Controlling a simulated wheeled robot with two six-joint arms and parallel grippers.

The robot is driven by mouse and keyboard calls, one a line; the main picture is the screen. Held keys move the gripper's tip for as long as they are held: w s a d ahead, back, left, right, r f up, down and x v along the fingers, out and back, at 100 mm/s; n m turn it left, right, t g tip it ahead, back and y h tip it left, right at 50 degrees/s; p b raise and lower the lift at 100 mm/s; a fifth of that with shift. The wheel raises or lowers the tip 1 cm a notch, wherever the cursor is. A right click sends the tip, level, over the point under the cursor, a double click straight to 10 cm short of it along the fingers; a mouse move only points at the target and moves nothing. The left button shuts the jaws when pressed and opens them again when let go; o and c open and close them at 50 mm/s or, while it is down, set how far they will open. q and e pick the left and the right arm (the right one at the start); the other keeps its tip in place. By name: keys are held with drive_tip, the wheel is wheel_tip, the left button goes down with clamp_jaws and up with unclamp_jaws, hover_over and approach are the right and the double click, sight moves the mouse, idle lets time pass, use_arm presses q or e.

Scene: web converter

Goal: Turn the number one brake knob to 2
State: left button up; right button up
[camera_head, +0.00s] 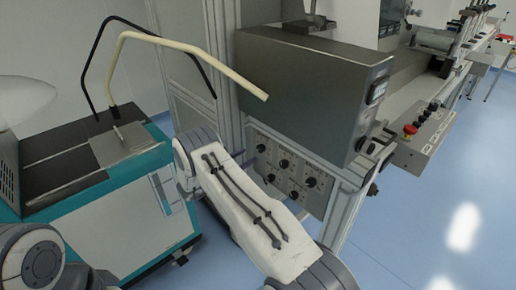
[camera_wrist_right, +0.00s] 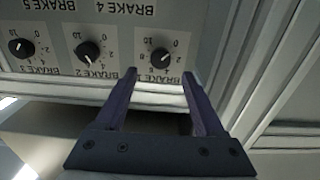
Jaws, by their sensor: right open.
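The number one brake knob (camera_wrist_right: 160,57) is a small black round knob on a grey panel, seen upside down in the right wrist view beside its BRAKE 1 label. My left gripper is out of view.
The brake 2 knob (camera_wrist_right: 88,50) and brake 3 knob (camera_wrist_right: 20,47) sit beside it. A grey metal box (camera_head: 305,85) overhangs the panel. A metal frame post (camera_wrist_right: 262,70) stands close beside my right gripper. A teal-and-white cabinet (camera_head: 125,225) stands at left.

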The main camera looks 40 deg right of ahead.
sight(259, 150)
drive_tip(key=d, duration=0.6)
drive_tip(key=shift+w+d, duration=0.2)
drive_tip(key=shift+w, duration=0.05)
drive_tip(key=shift+c, duration=0.3)
drive_tip(key=c, duration=1)
drive_tip(key=shift+d, duration=0.2)
clamp_jaws()
drive_tip(key=shift+a, duration=0.2)
drive_tip(key=m+b, duration=0.3)
drive_tip(key=m, duration=0.2)
drive_tip(key=shift+f, duration=0.2)
drive_tip(key=m+b, duration=0.4)
drive_tip(key=m, duration=0.1)
drive_tip(key=shift+s+a+r, duration=0.1)
drive_tip(key=shift+m, duration=0.3)
